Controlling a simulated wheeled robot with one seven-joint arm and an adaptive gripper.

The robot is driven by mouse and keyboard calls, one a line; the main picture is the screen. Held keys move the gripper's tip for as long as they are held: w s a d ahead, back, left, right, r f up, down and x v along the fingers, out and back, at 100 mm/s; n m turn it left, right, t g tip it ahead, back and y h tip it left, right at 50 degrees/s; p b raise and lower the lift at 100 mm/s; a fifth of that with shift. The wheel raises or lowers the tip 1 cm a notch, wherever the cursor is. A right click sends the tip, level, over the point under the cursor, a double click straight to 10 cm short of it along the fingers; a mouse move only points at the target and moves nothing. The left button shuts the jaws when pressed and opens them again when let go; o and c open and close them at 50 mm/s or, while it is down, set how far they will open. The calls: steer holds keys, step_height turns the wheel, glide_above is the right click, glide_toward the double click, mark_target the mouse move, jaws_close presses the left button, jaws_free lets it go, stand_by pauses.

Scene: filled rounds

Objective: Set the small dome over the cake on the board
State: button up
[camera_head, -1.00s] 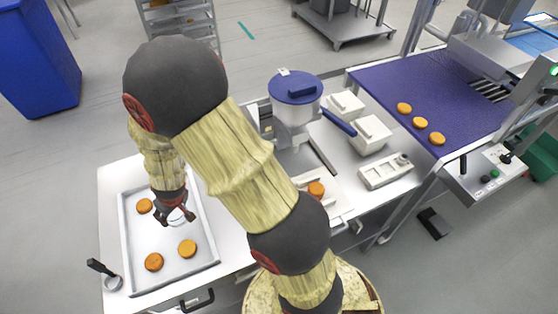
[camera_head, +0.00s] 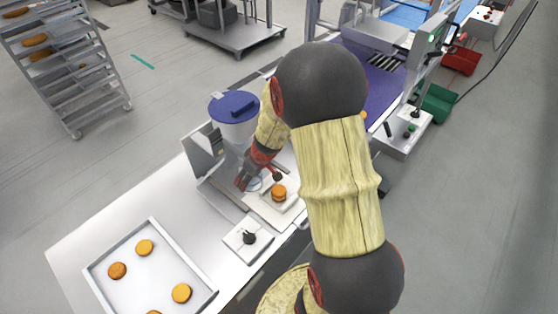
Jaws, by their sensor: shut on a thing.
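The cake (camera_head: 279,191) is a small orange-brown round on the pale board (camera_head: 265,208), at the middle of the work table. My gripper (camera_head: 258,181) is just left of the cake and slightly behind it in the picture, fingers pointing down. It is shut on the small clear dome (camera_head: 254,185), which shows faintly between the fingertips. The dome is beside the cake, not over it. I cannot tell how high its rim is above the board.
A depositor with a blue-lidded hopper (camera_head: 233,110) stands close behind my gripper. A white square plate with a black knob (camera_head: 248,238) is in front of the board. A tray (camera_head: 205,303) with several rounds lies at lower left. Bare table (camera_head: 150,200) lies between.

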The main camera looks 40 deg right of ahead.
step_height(320, 180, up, 4)
steer(key=p, duration=0.2)
glide_above(279, 190)
steer(key=w, duration=0.1)
steer(key=shift+s+f+n, duration=0.2)
steer(key=shift+f+n, duration=0.3)
steer(key=shift+f, duration=0.25)
steer(key=shift+f+b, duration=0.15)
steer(key=shift+b, duration=0.95)
steer(key=shift+b, duration=0.55)
steer(key=shift+f+b, duration=2.2)
steer(key=shift+f, duration=1.95)
step_height(279, 190, down, 5)
steer(key=b, duration=0.5)
steer(key=shift+r+b, duration=0.15)
steer(key=shift+b, duration=0.25)
steer(key=shift+f+b, duration=0.2)
steer(key=shift+b, duration=0.7)
